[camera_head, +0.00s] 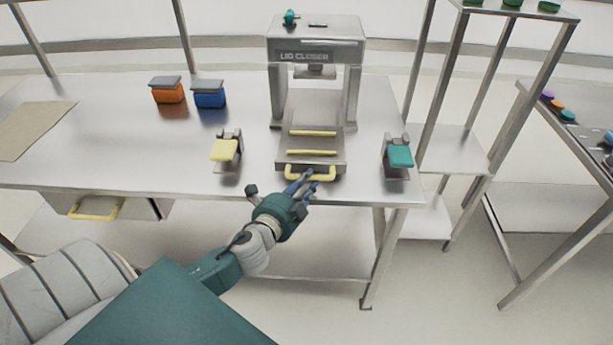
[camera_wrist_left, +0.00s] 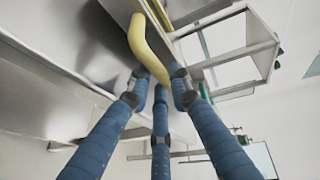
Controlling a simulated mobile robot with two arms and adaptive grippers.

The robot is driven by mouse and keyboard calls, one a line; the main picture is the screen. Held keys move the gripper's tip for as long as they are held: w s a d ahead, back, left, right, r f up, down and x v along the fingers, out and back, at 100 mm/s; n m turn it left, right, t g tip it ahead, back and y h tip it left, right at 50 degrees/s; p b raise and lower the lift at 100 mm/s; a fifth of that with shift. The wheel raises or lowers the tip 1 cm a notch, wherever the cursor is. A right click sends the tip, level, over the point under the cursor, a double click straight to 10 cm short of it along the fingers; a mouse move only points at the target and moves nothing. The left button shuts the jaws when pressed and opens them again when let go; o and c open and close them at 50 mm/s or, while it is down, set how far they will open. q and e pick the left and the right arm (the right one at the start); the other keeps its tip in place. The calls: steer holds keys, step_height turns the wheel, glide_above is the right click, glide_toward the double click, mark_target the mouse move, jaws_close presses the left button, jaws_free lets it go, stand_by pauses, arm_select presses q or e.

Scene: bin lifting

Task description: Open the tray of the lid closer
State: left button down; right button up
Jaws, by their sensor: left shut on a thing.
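The lid closer (camera_head: 354,95) is a grey metal press with a label, standing on the steel table. Its tray (camera_head: 296,143) lies low at the front, with two yellow bars across it and a yellow handle (camera_head: 328,173) at its front edge. My left gripper (camera_head: 303,181) has its blue fingers shut on the handle near its middle. In the left wrist view the fingers (camera_wrist_left: 160,83) close around the yellow handle (camera_wrist_left: 147,47). The fingers hide part of the handle. My right gripper is not in view.
A yellow-topped device (camera_head: 225,150) stands left of the tray, a teal-topped one (camera_head: 400,156) right. An orange bin (camera_head: 167,95) and a blue bin (camera_head: 209,99) stand at the back left. A drawer with a yellow handle (camera_head: 95,209) hangs under the table. Shelving stands at right.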

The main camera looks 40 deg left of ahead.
arm_select(q)
steer(key=c, duration=1.6)
jaws_free()
steer(key=shift+o, duration=0.2)
steer(key=v, duration=1.2)
steer(key=shift+a, duration=0.1)
steer(key=s+f+n+g, duration=0.2)
steer(key=s+f+g, duration=0.15)
steer(key=f, duration=0.85)
steer(key=s+d+f+n+g+h, duration=0.1)
steer(key=s+f+n+g, duration=0.2)
steer(key=f, duration=1)
steer(key=s+f+n+g, duration=0.2)
steer(key=s+f, duration=0.3)
steer(key=f, duration=0.7)
steer(key=s+d+f+n+g, duration=0.3)
steer(key=s+f, duration=0.6)
steer(key=s, duration=0.3)
steer(key=s+d+f+n+g+h, duration=0.1)
steer(key=s+d+f+n+g, duration=0.2)
steer(key=s+d+f, duration=0.3)
steer(key=s+f, duration=0.3)
steer(key=s, duration=0.3)
steer(key=shift+s+d+h, duration=0.2)
steer(key=shift+d+h, duration=0.05)
steer(key=shift+h, duration=0.05)
